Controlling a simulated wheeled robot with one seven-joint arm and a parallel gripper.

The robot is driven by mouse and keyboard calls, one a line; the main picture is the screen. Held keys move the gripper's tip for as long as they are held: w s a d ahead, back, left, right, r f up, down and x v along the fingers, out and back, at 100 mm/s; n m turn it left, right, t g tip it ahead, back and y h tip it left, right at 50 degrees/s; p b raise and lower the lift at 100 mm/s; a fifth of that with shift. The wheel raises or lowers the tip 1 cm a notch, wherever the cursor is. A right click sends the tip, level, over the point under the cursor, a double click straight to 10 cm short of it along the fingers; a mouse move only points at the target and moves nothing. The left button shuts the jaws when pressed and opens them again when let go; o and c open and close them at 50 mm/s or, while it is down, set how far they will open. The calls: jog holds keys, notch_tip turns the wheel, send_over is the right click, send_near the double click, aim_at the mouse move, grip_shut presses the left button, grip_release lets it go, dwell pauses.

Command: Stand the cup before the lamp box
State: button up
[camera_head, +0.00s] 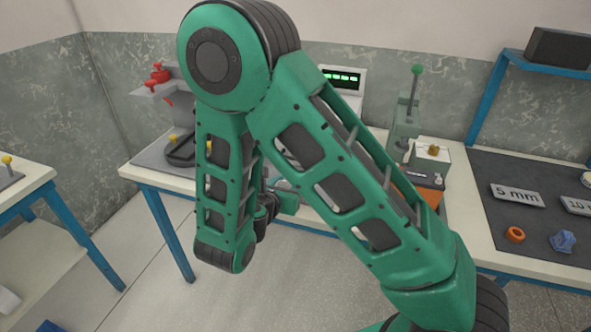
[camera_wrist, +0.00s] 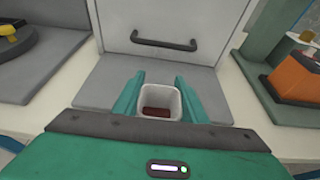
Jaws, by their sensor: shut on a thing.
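My gripper (camera_wrist: 160,92) is shut on a pale, square-mouthed cup (camera_wrist: 175,92), with one teal finger on each side. The cup looks upright, and something dark red lies inside it. In the wrist view the cup is over or on a grey plate (camera_wrist: 100,88), in front of a light grey box with a black handle (camera_wrist: 160,12). I cannot tell whether its base touches the plate. In the head view a pale box with a row of green lights, the lamp box (camera_head: 343,75), stands at the back of the bench. My arm hides its lower part and the cup there.
An orange block (camera_wrist: 298,78) and a green lever press (camera_head: 405,125) stand right of the box. A dark ring-shaped fixture (camera_wrist: 18,38) lies to the left. A dark mat (camera_head: 520,225) with labels and small parts covers the right bench. A separate table (camera_head: 30,177) stands far left.

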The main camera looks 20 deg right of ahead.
jog(key=w+d, duration=0.1)
jog(key=w, duration=0.1)
jog(key=w+d, duration=0.3)
jog(key=w, duration=0.1)
jog(key=shift+d, duration=0.25)
jog(key=shift+f, duration=0.1)
jog(key=shift+a, duration=0.1)
jog(key=o, duration=1)
jog(key=v, duration=1.2)
